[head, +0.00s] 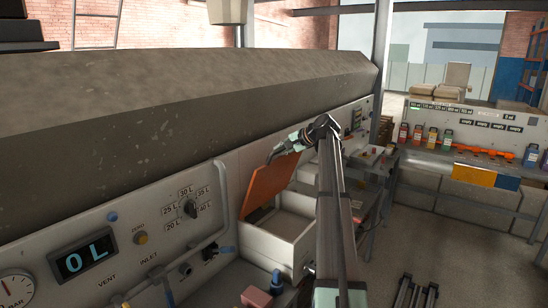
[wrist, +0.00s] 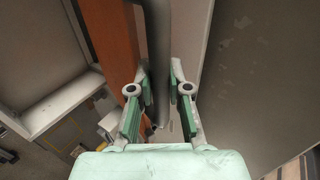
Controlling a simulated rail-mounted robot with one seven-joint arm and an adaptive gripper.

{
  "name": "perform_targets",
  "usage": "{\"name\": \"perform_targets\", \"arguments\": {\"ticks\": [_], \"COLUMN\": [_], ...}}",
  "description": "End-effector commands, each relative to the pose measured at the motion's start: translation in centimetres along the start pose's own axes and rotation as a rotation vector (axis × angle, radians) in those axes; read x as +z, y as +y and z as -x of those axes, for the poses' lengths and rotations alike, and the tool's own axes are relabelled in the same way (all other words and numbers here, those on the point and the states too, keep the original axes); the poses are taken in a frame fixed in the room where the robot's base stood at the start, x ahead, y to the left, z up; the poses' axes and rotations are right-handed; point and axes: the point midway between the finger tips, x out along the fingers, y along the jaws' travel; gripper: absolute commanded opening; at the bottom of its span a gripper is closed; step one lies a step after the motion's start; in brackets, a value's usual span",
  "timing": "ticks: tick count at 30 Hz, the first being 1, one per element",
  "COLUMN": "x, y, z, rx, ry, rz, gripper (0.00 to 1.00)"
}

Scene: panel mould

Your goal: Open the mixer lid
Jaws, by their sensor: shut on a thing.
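The mixer lid (head: 268,186) is an orange panel standing steeply raised above the pale open-topped mixer box (head: 262,243). In the wrist view the lid (wrist: 119,45) is an orange-brown strip left of the fingers. A dark grey bar handle (wrist: 157,45) runs beside it, between my fingers. My gripper (wrist: 160,80) is shut on this handle, with green pads on either side. In the head view my gripper (head: 289,146) is at the lid's upper edge, and my arm covers the right side of the box.
A big grey concrete-like hood (head: 180,105) overhangs the panel behind the lid. A control panel with a "0 L" display (head: 84,260), a dial (head: 190,208) and pipes is at the left. A bench with coloured bottles (head: 432,136) stands at the right. The floor (head: 440,250) there is mostly clear.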

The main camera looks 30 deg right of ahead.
Motion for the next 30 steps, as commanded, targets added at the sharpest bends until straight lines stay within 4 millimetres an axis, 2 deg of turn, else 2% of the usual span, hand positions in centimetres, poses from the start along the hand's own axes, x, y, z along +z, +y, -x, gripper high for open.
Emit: {"name": "perform_targets", "arguments": {"ticks": [6,17,18,20,30], "x": [-1.19,-1.23,-1.23,-1.24,-1.29], "y": [-0.07,0.07,0.08,0.07,0.00], "z": [0.45,0.44,0.44,0.44,0.61], "rx": [0.038,0.043,0.043,0.042,0.041], "ry": [0.011,0.013,0.013,0.014,0.015], "rz": [-0.010,-0.011,-0.011,-0.011,-0.012], "gripper": [0.00,0.00,0.24,0.43,0.43]}}
